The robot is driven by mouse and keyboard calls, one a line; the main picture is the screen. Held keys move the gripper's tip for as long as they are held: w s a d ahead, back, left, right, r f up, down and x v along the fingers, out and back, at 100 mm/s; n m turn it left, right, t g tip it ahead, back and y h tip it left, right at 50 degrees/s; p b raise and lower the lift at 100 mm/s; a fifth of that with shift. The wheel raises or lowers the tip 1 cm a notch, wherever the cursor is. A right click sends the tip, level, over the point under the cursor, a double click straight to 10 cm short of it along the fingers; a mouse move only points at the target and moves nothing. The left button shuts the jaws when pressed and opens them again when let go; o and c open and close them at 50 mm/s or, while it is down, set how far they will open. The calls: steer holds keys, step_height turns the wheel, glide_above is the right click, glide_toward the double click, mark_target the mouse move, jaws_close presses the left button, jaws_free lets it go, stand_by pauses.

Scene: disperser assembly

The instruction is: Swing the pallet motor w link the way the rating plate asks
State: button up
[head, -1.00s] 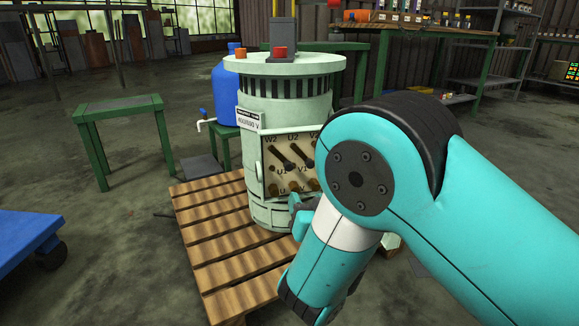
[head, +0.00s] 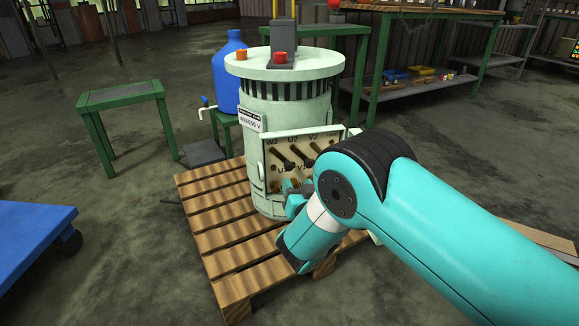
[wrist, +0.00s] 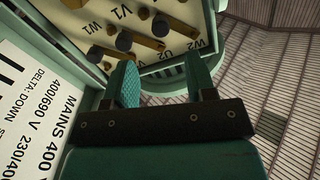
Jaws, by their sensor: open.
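The pale green motor (head: 285,110) stands upright on the wooden pallet. Its open terminal box (head: 262,165) shows posts labelled W2, U2, V2 above and U1, V1 below. Brass links (head: 283,157) with dark knobs lie slanted across it. The wrist view also shows links (wrist: 143,39) and W1. Which is the W link I cannot tell. A white rating plate (head: 250,119) reads 400/690 V. A larger plate (wrist: 30,125) in the wrist view reads "MAINS 400", "400/690 V" and "DELTA: DOWN", partly cut off. My gripper (wrist: 160,65) is open and empty, just before the terminals.
The pallet (head: 215,225) has bare slats at left. A blue jug (head: 228,70) with a tap stands behind the motor. A green table (head: 125,98) and a blue cart (head: 35,240) stand left. A workbench (head: 410,12) stands behind. Open floor lies between cart and pallet.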

mark_target(289, 169)
steer(key=b+x, duration=0.2)
steer(key=x, duration=0.6)
steer(key=shift+w, duration=0.1)
steer(key=shift+w+a, duration=0.15)
steer(key=shift+w, duration=0.25)
jaws_close()
